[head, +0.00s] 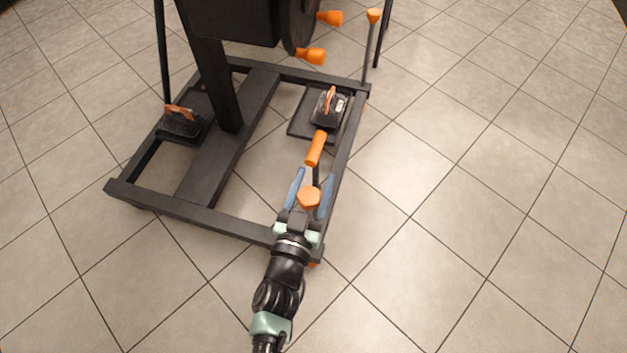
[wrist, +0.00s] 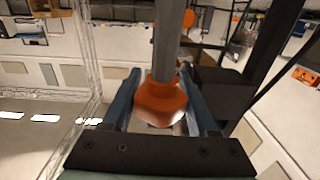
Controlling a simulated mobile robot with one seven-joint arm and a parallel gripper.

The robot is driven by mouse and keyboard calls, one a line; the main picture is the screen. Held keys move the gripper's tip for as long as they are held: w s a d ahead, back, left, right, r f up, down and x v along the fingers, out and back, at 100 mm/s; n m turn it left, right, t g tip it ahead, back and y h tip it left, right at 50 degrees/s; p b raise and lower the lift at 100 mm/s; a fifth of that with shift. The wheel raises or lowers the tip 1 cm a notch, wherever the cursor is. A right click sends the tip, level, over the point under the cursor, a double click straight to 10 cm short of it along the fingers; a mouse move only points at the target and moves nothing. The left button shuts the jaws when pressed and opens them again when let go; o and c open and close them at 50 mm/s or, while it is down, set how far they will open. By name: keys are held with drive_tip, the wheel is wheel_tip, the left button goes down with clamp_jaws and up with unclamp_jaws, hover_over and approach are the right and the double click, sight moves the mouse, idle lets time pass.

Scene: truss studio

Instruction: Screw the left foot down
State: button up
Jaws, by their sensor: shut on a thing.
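My gripper (head: 314,178) has its blue fingers on either side of an orange knob (head: 308,197), above the near right corner of the black frame (head: 180,205). It is shut on this knob. In the wrist view, the orange knob (wrist: 163,100) lies between the fingers, with a grey rod (wrist: 167,40) running up from it in the picture. An orange grip (head: 316,149) on a dark rod shows just beyond the knob in the head view. The foot under this corner is mostly hidden by my arm.
Another orange knob (head: 374,16) tops a thin post at the frame's far right corner. Two black pads with orange handles, left (head: 181,122) and right (head: 330,108), rest on the frame. A dark machine body (head: 230,20) stands above. The tiled floor (head: 480,200) to the right is clear.

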drive_tip(key=shift+c, duration=0.5)
drive_tip(key=shift+s+d+f+m+g+h+b, duration=0.1)
drive_tip(key=shift+d+m+g+h+b, duration=0.1)
drive_tip(key=shift+m+g+h, duration=0.4)
drive_tip(key=shift+s+d+m+g+h+b, duration=0.1)
drive_tip(key=shift+m+g+h+b, duration=0.1)
drive_tip(key=shift+m+h, duration=0.65)
drive_tip(key=shift+s+d+f+m+g+h+b, duration=0.15)
drive_tip(key=shift+m+g+h, duration=0.25)
drive_tip(key=shift+h, duration=0.65)
drive_tip(key=shift+w+r, duration=0.1)
drive_tip(key=shift+r, duration=0.05)
drive_tip(key=o, duration=1.4)
drive_tip(key=shift+c, duration=0.2)
drive_tip(key=shift+a+r, duration=0.1)
drive_tip(key=shift+a, duration=0.05)
